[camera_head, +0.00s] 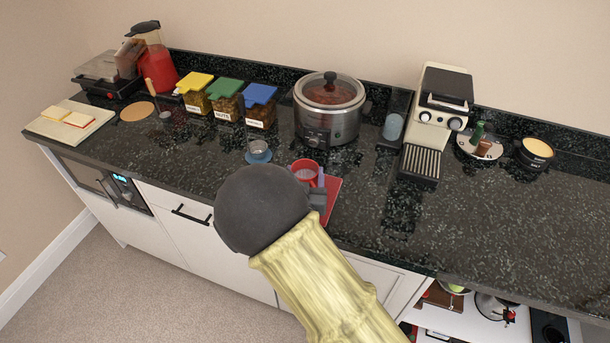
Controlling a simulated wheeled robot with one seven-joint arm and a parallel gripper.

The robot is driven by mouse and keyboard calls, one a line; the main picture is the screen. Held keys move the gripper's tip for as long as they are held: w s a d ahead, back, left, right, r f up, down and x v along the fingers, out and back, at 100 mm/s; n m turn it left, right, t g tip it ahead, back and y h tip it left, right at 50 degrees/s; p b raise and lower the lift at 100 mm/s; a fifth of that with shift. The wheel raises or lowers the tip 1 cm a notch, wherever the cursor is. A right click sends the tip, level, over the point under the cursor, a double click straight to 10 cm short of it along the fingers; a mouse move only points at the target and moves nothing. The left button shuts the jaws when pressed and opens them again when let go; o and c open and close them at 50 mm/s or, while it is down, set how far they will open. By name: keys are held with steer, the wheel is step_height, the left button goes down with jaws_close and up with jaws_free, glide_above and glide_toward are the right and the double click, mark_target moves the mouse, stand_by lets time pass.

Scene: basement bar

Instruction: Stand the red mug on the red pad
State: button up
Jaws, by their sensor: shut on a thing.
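The red mug (304,168) is upright near the front edge of the black counter, over or on the left part of the red pad (331,185). I cannot tell whether its base touches the pad, because my arm covers the lower part. My gripper (318,182) is at the mug's right side and shut on it. The rounded dark link of my arm hides most of the gripper and the front part of the pad.
A small cup on a blue saucer (258,157) stands left of the mug. A slow cooker (330,112) is behind it. A coffee machine (437,110) stands to the right. Lidded jars (227,103) are at the back left. The counter's right front (500,220) is clear.

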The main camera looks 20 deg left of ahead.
steer(key=o, duration=1.4)
steer(key=shift+r, duration=0.15)
steer(key=b+v, duration=0.2)
steer(key=v, duration=1)
steer(key=shift+b, duration=0.3)
